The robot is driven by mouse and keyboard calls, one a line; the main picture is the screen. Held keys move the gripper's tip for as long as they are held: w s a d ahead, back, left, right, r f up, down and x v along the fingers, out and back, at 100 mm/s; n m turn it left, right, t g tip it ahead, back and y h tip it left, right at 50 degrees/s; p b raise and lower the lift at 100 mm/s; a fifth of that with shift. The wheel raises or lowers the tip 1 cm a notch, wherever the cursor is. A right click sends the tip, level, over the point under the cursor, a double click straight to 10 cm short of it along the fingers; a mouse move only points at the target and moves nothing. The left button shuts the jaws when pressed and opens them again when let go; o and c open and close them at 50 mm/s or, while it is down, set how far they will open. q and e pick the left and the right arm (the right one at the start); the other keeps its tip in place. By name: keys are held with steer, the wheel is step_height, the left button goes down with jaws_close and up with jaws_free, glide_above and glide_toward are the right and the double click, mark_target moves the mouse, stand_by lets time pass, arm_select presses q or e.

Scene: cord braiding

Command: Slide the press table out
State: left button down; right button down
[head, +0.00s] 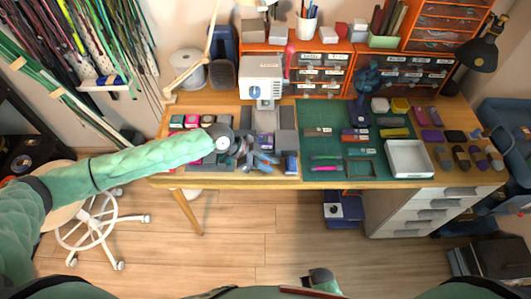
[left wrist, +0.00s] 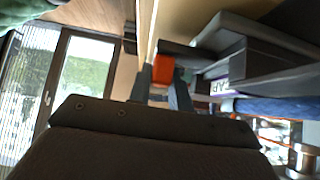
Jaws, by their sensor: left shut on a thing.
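The white and grey press (head: 262,88) stands at the back of the wooden workbench. Its base and the grey press table (head: 287,138) are partly hidden behind my left gripper. My left gripper (head: 262,160) is at the bench's front part, just in front of the press. In the left wrist view the gripper (left wrist: 162,85) is shut on a small orange handle (left wrist: 163,70). Grey slabs (left wrist: 255,75) with a partly readable label lie right beside the fingers; I cannot tell how the handle joins them. My right gripper is not clearly seen.
A green cutting mat (head: 330,125) with tools and a white tray (head: 409,158) lie to the right. Colored blocks (head: 192,121) lie left of the press. Orange drawer units (head: 318,72) stand behind. The floor before the bench (head: 260,230) is clear.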

arm_select(q)
steer(key=shift+s, duration=0.15)
arm_select(e)
steer(key=shift+w+f, duration=0.1)
steer(key=shift+s, duration=0.2)
arm_select(q)
steer(key=c, duration=1.3)
jaws_free()
arm_select(e)
steer(key=shift+s, duration=0.15)
arm_select(q)
steer(key=shift+a, duration=0.1)
arm_select(e)
steer(key=shift+a, duration=0.1)
arm_select(q)
steer(key=shift+a+r, duration=0.15)
steer(key=shift+b+v, duration=1.4)
steer(key=shift+v, duration=2.25)
arm_select(e)
step_height(320, 180, up, 8)
steer(key=w+a, duration=0.1)
steer(key=shift+w+a, duration=0.35)
